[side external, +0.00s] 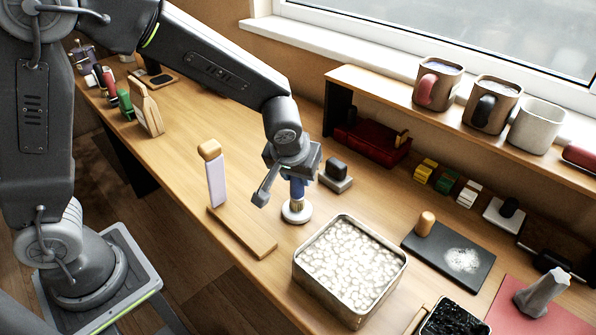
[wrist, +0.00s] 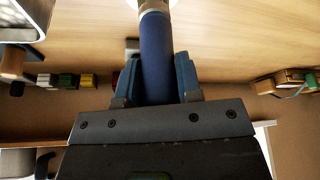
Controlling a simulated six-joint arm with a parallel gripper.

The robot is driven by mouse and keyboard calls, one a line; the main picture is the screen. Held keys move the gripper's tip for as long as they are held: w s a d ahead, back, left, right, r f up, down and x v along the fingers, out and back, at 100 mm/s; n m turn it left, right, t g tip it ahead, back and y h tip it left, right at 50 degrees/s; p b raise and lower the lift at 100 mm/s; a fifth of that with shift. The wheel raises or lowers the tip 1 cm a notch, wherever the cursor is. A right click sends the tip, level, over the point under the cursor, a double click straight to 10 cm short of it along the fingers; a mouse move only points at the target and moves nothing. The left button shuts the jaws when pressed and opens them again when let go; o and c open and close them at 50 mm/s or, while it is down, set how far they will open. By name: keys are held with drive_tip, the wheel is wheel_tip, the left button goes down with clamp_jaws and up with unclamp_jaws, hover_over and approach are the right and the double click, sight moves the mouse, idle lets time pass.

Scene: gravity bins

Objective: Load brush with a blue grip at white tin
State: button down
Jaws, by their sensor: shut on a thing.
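My gripper (side external: 295,172) is shut on the brush's blue grip (side external: 297,188) and holds it about upright, bristles down. In the wrist view the blue grip (wrist: 155,55) lies between both fingers. The brush's lower end is at a small round white dish (side external: 297,212) on the bench; I cannot tell whether it touches. The tin with white contents (side external: 298,272) is metal and rectangular, in front and to the right of the brush. The brush is outside this tin. A tin corner shows in the wrist view (wrist: 40,18) at upper left.
A wooden stand with an upright pale panel (side external: 217,185) is left of the brush. A black block on a grey base (side external: 336,180) is close behind. A dark slate (side external: 440,262) and a tin with black contents (side external: 455,322) lie right. Mugs (side external: 437,85) stand on the shelf.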

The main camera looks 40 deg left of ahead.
drive_tip(key=shift+f, duration=0.45)
idle(1.3)
drive_tip(key=shift+r, duration=3.1)
